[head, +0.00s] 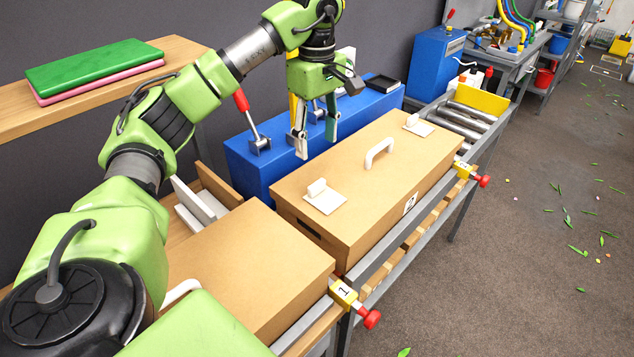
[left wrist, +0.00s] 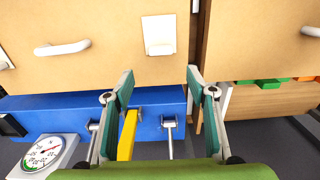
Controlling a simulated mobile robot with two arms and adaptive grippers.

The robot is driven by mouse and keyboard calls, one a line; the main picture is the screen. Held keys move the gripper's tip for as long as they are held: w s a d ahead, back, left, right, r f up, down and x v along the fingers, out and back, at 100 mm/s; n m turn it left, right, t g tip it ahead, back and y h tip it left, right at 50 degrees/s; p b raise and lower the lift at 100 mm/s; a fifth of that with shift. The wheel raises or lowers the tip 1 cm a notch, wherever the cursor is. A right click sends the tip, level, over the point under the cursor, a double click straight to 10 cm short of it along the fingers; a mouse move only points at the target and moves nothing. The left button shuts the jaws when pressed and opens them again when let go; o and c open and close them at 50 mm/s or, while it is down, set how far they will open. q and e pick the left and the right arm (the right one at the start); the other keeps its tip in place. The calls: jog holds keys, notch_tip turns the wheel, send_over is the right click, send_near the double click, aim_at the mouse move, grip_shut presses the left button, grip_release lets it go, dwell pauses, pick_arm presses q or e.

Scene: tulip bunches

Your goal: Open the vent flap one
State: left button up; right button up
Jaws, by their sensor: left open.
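A long cardboard box (head: 400,165) lies on the roller bench with a white handle (head: 379,152) on its lid. Two white flaps with small raised tabs are on the lid, a near one (head: 325,201) and a far one (head: 419,127); I cannot tell which is numbered one. My left gripper (head: 316,141) is open and empty, fingers pointing down above the blue unit's edge behind the box. In the left wrist view a flap (left wrist: 159,33) lies ahead of the open fingers (left wrist: 160,84), apart from them. The right gripper is not in view.
A blue unit (head: 243,163) with upright levers, one red-handled (head: 241,101), stands behind the box. A dial gauge (left wrist: 45,153) shows in the left wrist view. A second box (head: 245,265) sits nearer. A shelf (head: 100,90) holds green and pink slabs at left.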

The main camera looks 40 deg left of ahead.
aim_at(317, 183)
pick_arm(q)
notch_tip(317, 183, down, 11)
jog(key=shift+s+r+p, duration=0.1)
jog(key=shift+r+p, duration=0.05)
jog(key=shift+p, duration=1.1)
jog(key=shift+d+f, duration=0.1)
jog(key=shift+f, duration=0.35)
